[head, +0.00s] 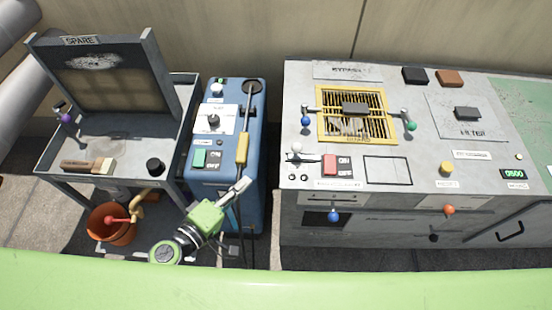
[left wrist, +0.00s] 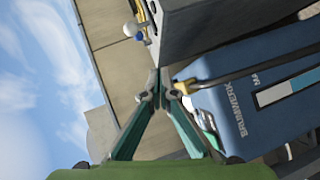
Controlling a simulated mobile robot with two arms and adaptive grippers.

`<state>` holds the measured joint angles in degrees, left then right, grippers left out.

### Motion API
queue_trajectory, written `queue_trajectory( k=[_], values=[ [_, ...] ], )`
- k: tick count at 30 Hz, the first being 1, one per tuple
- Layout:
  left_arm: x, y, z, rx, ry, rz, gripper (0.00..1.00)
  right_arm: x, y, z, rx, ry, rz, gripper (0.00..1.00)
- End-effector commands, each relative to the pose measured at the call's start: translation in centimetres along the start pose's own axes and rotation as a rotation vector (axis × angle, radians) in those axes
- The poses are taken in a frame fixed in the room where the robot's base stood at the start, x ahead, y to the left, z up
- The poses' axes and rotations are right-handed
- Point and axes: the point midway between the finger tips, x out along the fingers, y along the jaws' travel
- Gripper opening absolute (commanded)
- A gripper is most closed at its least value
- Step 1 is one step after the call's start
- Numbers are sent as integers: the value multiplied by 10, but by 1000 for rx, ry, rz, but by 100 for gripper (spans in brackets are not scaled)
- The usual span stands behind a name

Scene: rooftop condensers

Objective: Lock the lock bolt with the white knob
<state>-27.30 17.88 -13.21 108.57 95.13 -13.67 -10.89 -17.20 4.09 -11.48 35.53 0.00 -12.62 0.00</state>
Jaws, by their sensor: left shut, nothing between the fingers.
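A small white knob (head: 296,147) sits near the left edge of the grey console top, left of a red switch. In the left wrist view a white ball knob (left wrist: 128,29) shows beside the grey console's corner. My left gripper (head: 244,184) is shut and empty, in front of the blue machine and left of the console, apart from the white knob. In the left wrist view its fingertips (left wrist: 158,92) meet, with nothing between them. My right gripper is not in view.
The blue machine (head: 180,195) stands left of the grey console (head: 350,218), with a narrow gap between. A blue knob (head: 305,121) is just behind the white one. A yellow-handled lever (head: 242,150) rises near my gripper. A bucket (head: 108,226) stands at left.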

Motion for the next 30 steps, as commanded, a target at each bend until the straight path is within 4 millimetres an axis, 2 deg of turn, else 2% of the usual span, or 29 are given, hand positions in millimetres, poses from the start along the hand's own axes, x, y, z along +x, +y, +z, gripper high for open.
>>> queue_trajectory(
  k=[3, 6, 19, 23, 30],
  values=[
    [-2, 28, 0, -48, -2, 66, 0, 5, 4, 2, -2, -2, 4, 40],
    [-3, 39, -1, -68, -4, 90, 0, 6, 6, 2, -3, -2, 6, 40],
    [0, 43, -2, -73, -3, 94, 0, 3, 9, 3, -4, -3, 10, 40],
    [14, 46, -3, -72, -2, 94, 0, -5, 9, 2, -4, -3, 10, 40],
    [64, 51, -3, -73, -2, 95, 0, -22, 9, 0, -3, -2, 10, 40]
  ],
)
